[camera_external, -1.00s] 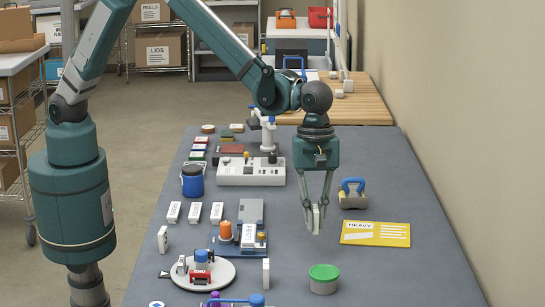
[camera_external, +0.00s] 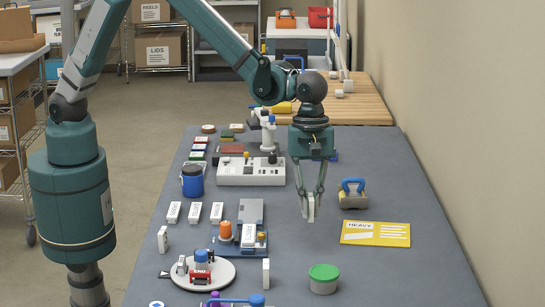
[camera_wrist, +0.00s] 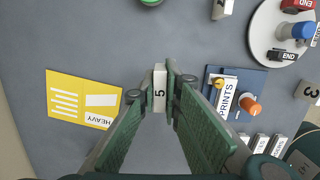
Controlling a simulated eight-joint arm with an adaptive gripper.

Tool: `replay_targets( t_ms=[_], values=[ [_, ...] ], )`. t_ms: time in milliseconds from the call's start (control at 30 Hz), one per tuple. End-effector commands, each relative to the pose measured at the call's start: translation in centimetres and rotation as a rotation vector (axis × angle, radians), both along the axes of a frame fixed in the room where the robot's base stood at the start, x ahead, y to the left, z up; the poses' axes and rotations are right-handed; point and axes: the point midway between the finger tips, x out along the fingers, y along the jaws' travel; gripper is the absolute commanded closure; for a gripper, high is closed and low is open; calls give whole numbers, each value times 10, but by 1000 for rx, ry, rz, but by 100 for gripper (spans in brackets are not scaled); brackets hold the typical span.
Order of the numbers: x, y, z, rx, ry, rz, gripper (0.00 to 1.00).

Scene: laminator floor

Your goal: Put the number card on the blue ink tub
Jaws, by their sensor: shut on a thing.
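My gripper (camera_external: 309,205) is shut on a white number card (camera_external: 309,210), held upright above the grey table between the middle and the right edge. The blue ink tub (camera_external: 192,182) stands at the table's left side, with a dark lid and a pale handle. It is well to the left of my gripper and farther back. The tub is not visible in the wrist view.
Left of the gripper are white boxes (camera_external: 195,212), an orange-topped item (camera_external: 225,230) and a round white turntable (camera_external: 222,277). A yellow HEAVY card (camera_external: 375,233), a blue-handled block (camera_external: 353,195) and a green-lidded tub (camera_external: 323,279) are right.

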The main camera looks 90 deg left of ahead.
Motion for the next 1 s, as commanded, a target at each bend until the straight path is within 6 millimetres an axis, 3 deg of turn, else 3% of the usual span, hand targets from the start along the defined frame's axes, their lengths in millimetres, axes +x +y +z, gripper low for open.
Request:
replay_targets(
  t_ms=[467,1000],
  values=[
    [-48,117,39,4,1,-10,100],
    [-130,232,69,6,1,-25,100]
  ],
)
